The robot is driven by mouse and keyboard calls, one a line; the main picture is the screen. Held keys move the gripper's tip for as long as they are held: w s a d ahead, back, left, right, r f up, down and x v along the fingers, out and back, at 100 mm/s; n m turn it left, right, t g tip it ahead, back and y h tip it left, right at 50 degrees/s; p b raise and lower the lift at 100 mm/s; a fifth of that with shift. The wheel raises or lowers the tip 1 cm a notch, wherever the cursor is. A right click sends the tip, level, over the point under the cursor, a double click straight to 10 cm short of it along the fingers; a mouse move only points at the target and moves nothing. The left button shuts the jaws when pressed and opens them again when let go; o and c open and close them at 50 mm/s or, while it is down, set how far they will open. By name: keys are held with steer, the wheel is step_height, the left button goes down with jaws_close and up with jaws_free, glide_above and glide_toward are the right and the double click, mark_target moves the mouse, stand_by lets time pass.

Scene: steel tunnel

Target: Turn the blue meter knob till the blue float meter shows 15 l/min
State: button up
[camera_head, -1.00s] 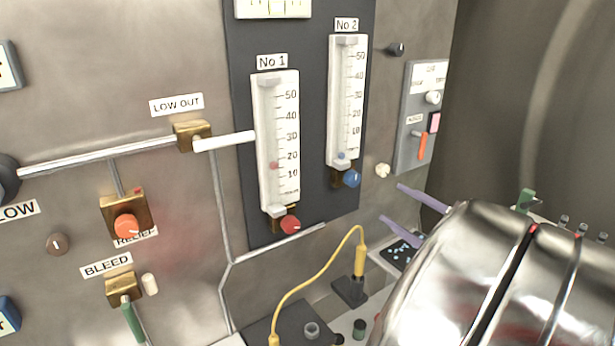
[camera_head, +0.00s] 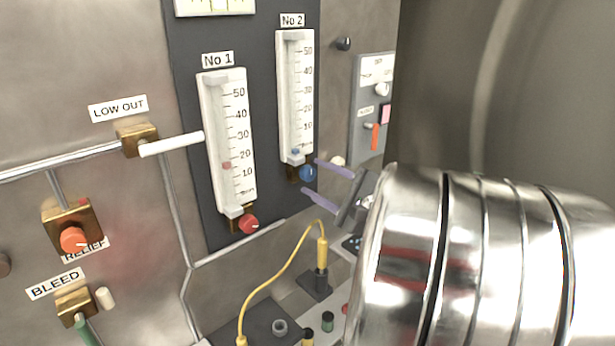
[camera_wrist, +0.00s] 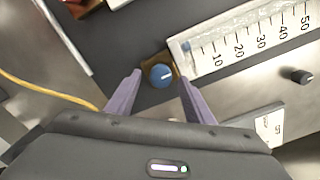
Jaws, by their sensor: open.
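The blue meter knob (camera_head: 308,173) is a round blue knob on a brass block at the foot of the No 2 meter (camera_head: 296,95). In the wrist view the knob (camera_wrist: 162,76) has a white pointer line. The blue float (camera_head: 295,152) sits near the bottom of its scale, below the 10 mark; it also shows in the wrist view (camera_wrist: 186,46). My gripper (camera_head: 311,177) is open, with its purple fingers pointing at the knob. In the wrist view the knob appears between the fingertips (camera_wrist: 160,76); I cannot tell whether they touch it.
The No 1 meter (camera_head: 228,140) with its red knob (camera_head: 248,224) stands to the left. A yellow cable (camera_head: 287,254) arches below the meters. A grey switch panel (camera_head: 371,108) with an orange lever is to the right. A small dark knob (camera_wrist: 301,77) sits beside the No 2 meter.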

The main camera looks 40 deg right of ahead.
steer(key=shift+w, duration=0.8)
steer(key=shift+c, duration=0.6)
steer(key=c, duration=0.9)
steer(key=shift+d, duration=0.1)
